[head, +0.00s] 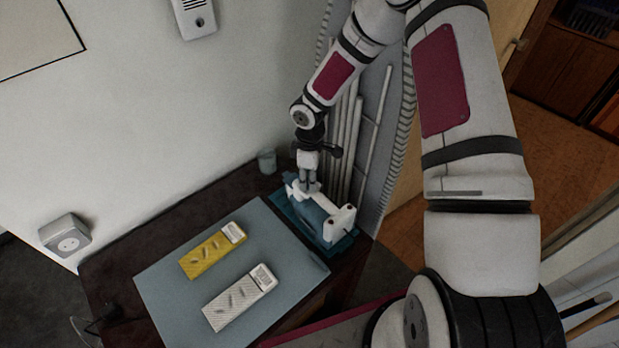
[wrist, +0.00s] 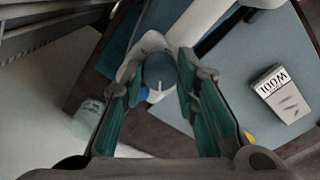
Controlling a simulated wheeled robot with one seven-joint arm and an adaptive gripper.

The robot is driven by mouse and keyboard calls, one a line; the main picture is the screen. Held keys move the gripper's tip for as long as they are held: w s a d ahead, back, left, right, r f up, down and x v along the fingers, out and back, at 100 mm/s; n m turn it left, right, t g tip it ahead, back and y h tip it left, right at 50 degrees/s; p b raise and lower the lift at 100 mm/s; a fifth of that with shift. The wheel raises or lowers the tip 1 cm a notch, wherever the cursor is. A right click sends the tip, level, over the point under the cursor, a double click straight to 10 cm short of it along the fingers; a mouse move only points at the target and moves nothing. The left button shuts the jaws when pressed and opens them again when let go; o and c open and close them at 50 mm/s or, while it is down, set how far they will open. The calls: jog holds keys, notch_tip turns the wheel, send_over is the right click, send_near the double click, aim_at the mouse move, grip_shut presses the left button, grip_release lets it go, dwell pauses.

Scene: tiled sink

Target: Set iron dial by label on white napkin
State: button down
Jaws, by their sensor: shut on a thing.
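The iron (head: 320,212), white and teal, rests on a teal stand (head: 343,247) at the right end of the table. My gripper (head: 310,186) points down at it from above. In the wrist view my gripper (wrist: 160,84) has its fingers on both sides of the round grey-blue dial (wrist: 160,70), shut on it. The dial's setting marks are too small to read. The white napkin (head: 238,303) lies on the mat; its label reads "WOOL" in the wrist view (wrist: 289,103). The yellow napkin (head: 205,258) lies beside it, its label unreadable.
A blue-grey mat (head: 165,290) covers much of the dark table (head: 110,265). A small translucent cup (head: 267,161) stands at the back near the wall. A wall socket (head: 66,238) is left of the table. Pale upright slats (head: 350,140) stand close behind the iron.

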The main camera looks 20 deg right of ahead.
jog(key=shift+m, duration=2.8)
jog(key=c, duration=1.2)
grip_release()
jog(key=shift+c, duration=0.2)
jog(key=shift+r, duration=0.1)
notch_tip(320, 180, up, 12)
